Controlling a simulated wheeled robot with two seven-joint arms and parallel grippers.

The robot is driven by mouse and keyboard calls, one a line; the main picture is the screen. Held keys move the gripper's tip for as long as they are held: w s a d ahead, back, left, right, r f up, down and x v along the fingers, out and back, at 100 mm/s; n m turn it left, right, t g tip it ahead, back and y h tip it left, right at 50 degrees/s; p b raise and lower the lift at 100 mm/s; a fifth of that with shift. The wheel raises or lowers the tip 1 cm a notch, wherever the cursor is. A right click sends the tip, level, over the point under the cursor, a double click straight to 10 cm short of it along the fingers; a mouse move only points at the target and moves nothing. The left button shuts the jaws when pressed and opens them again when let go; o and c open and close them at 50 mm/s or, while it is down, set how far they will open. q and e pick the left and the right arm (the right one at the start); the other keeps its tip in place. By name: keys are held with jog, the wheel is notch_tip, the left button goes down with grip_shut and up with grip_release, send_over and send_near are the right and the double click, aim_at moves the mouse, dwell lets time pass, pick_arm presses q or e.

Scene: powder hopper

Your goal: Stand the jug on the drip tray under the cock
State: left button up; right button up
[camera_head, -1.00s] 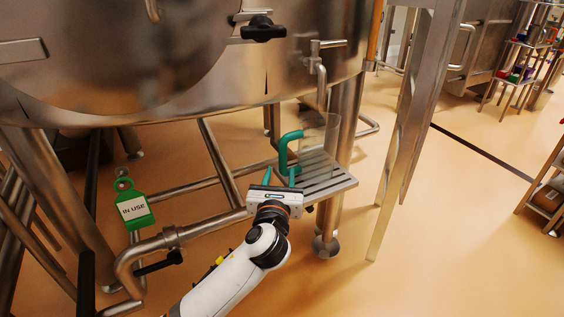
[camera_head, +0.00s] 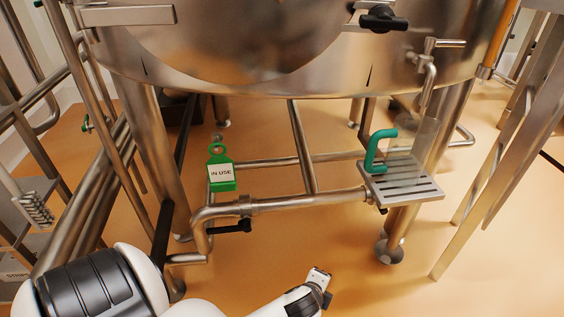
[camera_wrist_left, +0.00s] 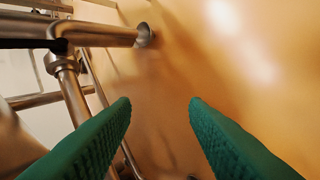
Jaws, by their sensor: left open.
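The clear jug (camera_head: 412,150) with a green handle (camera_head: 376,149) stands upright on the slotted drip tray (camera_head: 425,192), below the cock (camera_head: 427,72) on the steel vessel. Its clear body is faint, so its exact edges are hard to see. My left gripper (camera_head: 318,280) is low and to the left of the tray, well apart from the jug. In the left wrist view its two green fingers (camera_wrist_left: 160,105) are spread with nothing between them. My right gripper is not in view.
A pipe with a black lever valve (camera_head: 232,227) runs left of the tray. A green IN USE tag (camera_head: 220,172) hangs above it. Vessel legs (camera_head: 150,150) and a slanted steel post (camera_head: 500,170) flank the space. Open orange floor (camera_head: 340,245) lies below.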

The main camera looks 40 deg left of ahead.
pick_arm(q)
jog(key=s+d+f+n+g+h, duration=0.2)
jog(key=s+f+n+g, duration=0.3)
jog(key=s+f+n, duration=0.8)
jog(key=s+f, duration=0.1)
jog(key=s, duration=0.2)
jog(key=shift+s+d+f+g+h, duration=0.15)
jog(key=shift+s+d+g+h, duration=0.05)
jog(key=shift+s+g+h, duration=0.1)
